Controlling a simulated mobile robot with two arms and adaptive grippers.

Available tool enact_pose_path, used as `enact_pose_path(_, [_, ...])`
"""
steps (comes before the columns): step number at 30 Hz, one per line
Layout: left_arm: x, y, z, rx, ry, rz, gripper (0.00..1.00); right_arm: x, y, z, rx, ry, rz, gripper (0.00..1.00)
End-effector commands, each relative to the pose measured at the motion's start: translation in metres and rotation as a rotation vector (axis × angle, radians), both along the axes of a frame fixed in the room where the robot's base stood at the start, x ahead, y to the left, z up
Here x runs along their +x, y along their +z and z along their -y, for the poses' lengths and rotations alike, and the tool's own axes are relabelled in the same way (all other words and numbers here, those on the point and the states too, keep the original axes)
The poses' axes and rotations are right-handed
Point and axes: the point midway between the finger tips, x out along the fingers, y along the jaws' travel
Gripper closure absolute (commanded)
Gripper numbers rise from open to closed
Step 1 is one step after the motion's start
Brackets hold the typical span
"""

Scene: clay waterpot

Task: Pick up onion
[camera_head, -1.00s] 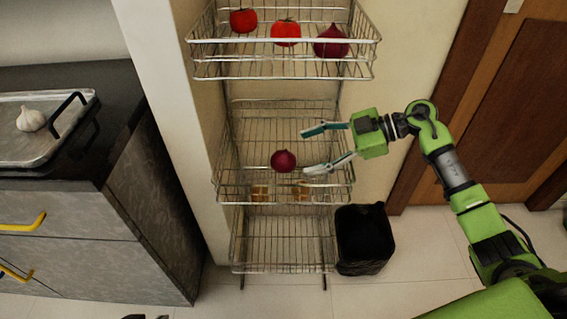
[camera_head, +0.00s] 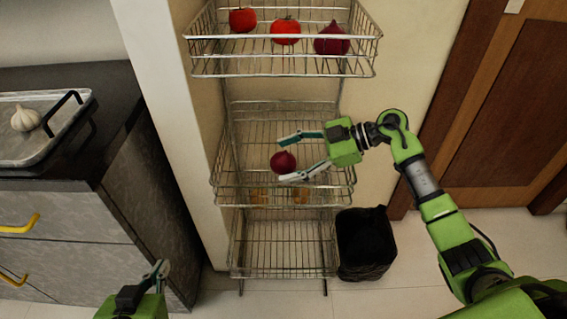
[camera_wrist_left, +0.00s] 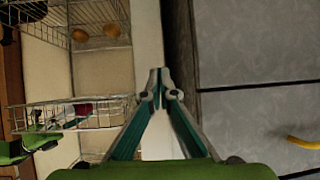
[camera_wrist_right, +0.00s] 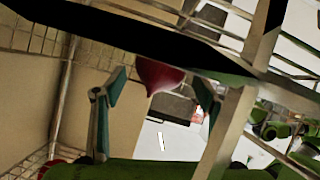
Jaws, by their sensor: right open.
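A dark red onion (camera_head: 282,164) sits in the middle basket of the wire rack. My right gripper (camera_head: 281,160) is open, with one finger on each side of the onion in the head view. The right wrist view shows the onion (camera_wrist_right: 157,76) between the two spread fingers (camera_wrist_right: 162,82), with no clear contact on either side. A second red onion (camera_head: 332,41) lies in the top basket. My left gripper (camera_head: 164,268) is low at the front, away from the rack. The left wrist view shows its fingertips (camera_wrist_left: 159,75) together, with nothing between them.
Two tomatoes (camera_head: 242,20) (camera_head: 286,29) share the top basket. The wire rims (camera_head: 285,187) surround the middle basket; brownish items (camera_head: 258,195) lie below it. A black bin (camera_head: 365,243) stands right of the rack. A counter with a tray (camera_head: 62,135) and garlic (camera_head: 25,118) is left.

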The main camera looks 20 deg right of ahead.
Motion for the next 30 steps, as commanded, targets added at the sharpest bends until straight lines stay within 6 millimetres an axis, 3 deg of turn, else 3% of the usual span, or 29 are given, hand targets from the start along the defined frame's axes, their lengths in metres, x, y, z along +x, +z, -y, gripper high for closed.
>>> enact_pose_path(4, [0.0,0.0,0.0,0.0,0.0,-0.001,1.0,0.0,0.0,0.0,0.0,0.0,0.0,0.38])
enact_pose_path(9, [0.0,0.0,0.0,0.0,0.0,-0.002,1.0,0.0,0.0,0.0,0.0,0.0,0.0,0.79])
enact_pose_path(21, [-0.003,-0.002,-0.001,0.005,0.001,-0.019,1.0,0.0,0.006,0.0,0.0,0.0,0.002,0.79])
enact_pose_path(26, [-0.024,-0.022,-0.01,0.033,0.011,-0.144,1.0,0.0,0.021,0.0,0.001,0.001,0.003,0.79])
enact_pose_path(30, [-0.053,-0.042,-0.02,0.065,0.022,-0.294,1.0,0.0,0.04,0.001,-0.001,0.001,0.004,0.79])
